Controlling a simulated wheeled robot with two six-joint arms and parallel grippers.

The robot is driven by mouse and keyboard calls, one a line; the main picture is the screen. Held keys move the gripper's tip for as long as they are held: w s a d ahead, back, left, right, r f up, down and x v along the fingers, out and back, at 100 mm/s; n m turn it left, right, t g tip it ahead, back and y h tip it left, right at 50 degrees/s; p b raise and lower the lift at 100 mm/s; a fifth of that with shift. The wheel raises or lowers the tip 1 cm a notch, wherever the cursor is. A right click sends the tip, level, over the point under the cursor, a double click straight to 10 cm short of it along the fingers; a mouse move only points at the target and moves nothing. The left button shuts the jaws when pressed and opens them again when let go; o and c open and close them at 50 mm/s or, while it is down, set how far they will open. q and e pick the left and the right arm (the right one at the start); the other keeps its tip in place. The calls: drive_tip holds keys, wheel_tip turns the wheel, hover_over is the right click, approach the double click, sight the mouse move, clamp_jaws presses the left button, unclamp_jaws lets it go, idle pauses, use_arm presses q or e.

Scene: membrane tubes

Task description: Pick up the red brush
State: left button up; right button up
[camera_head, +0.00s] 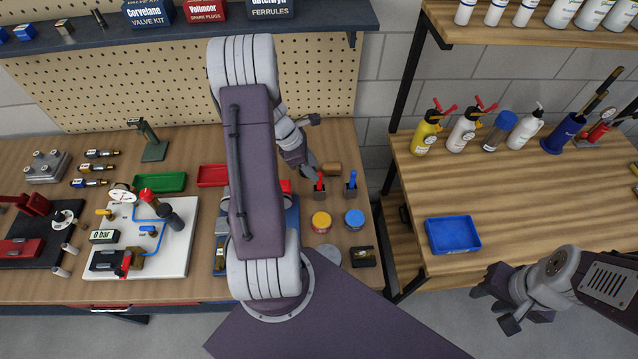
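The red brush (319,184) stands upright on the left workbench, with a red handle and a dark lower part. A similar blue brush (351,184) stands just to its right. My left gripper (309,174) is close beside the red brush, at its upper left. The arm partly hides this gripper, and I cannot tell its opening or whether it touches the brush. My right gripper (507,303) is at the lower right, in front of the right bench, with its fingers apart and nothing between them.
A yellow round tin (321,222) and a blue round tin (354,219) sit in front of the brushes. A wooden cylinder (331,169) lies behind them. A white board with tubes and fittings (180,262) is at left. A blue tray (452,234) rests on the right bench.

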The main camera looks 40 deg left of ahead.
sight(320, 174)
use_arm(q)
drive_tip(key=x, duration=0.3)
drive_tip(key=shift+w+d, duration=0.25)
drive_tip(key=shift+d, duration=0.1)
drive_tip(key=shift+w+f, duration=0.1)
drive_tip(key=shift+f, duration=0.6)
drive_tip(key=x, duration=0.4)
drive_tip(key=shift+a+f+p, duration=0.1)
drive_tip(key=shift+a+p, duration=0.05)
drive_tip(key=shift+p, duration=0.15)
drive_tip(key=shift+w+f, duration=0.1)
drive_tip(key=shift+f, duration=0.05)
clamp_jaws()
